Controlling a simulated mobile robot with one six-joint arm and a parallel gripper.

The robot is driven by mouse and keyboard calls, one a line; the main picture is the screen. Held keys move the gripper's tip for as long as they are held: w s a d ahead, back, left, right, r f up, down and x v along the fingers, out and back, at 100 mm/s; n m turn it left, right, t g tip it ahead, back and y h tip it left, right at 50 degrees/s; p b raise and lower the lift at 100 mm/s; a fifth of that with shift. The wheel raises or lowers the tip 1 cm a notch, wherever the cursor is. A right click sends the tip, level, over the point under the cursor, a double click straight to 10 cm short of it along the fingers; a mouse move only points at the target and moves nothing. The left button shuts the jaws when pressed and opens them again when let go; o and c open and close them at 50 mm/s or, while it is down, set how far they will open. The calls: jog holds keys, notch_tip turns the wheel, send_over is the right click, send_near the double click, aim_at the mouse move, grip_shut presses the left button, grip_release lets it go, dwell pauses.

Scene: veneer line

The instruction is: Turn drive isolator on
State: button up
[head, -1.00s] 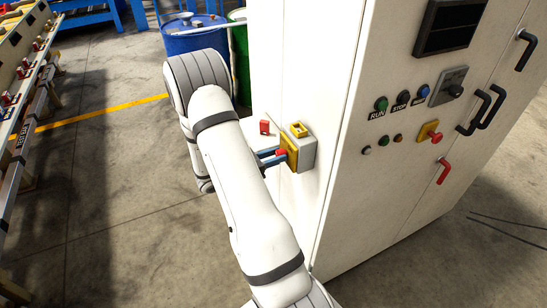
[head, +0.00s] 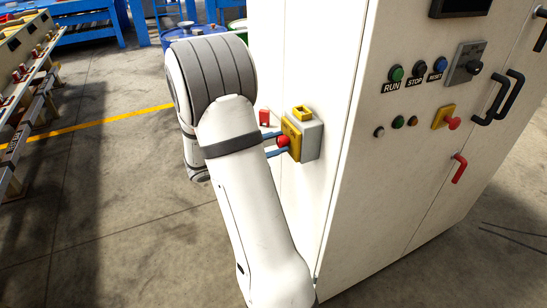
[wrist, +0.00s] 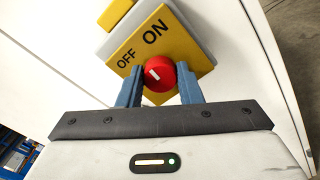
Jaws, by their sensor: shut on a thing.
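The drive isolator is a red rotary knob (wrist: 160,75) on a yellow plate (wrist: 185,45) marked OFF and ON. In the head view the knob (head: 283,141) sits on a grey box (head: 311,141) on the cabinet's side. My gripper (wrist: 160,72) has its two blue-grey fingers on either side of the knob and is shut on it. The white mark on the knob points up and left in the wrist view, toward the OFF side. In the head view my arm hides most of the gripper; the finger ends (head: 272,144) show.
The pale cabinet (head: 335,190) has RUN, STOP and RESET buttons, a red knob on yellow (head: 452,122) and a red handle (head: 459,168) on its front. A small red piece (head: 264,117) is on its side.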

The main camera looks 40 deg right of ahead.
jog(key=m+b, duration=0.2)
jog(key=b, duration=0.1)
jog(key=m+b, duration=0.2)
jog(key=b, duration=0.1)
jog(key=m+b, duration=0.2)
jog(key=b, duration=0.1)
jog(key=shift+f, duration=0.25)
jog(key=m+b, duration=0.2)
jog(key=b, duration=0.1)
jog(key=shift+r+b, duration=0.25)
jog(key=shift+b, duration=0.05)
jog(key=shift+r, duration=0.15)
jog(key=o, duration=0.9)
jog(key=shift+d, duration=0.15)
jog(key=shift+c, duration=0.2)
jog(key=shift+o, duration=0.6)
jog(key=shift+f, duration=0.2)
jog(key=v, duration=0.8)
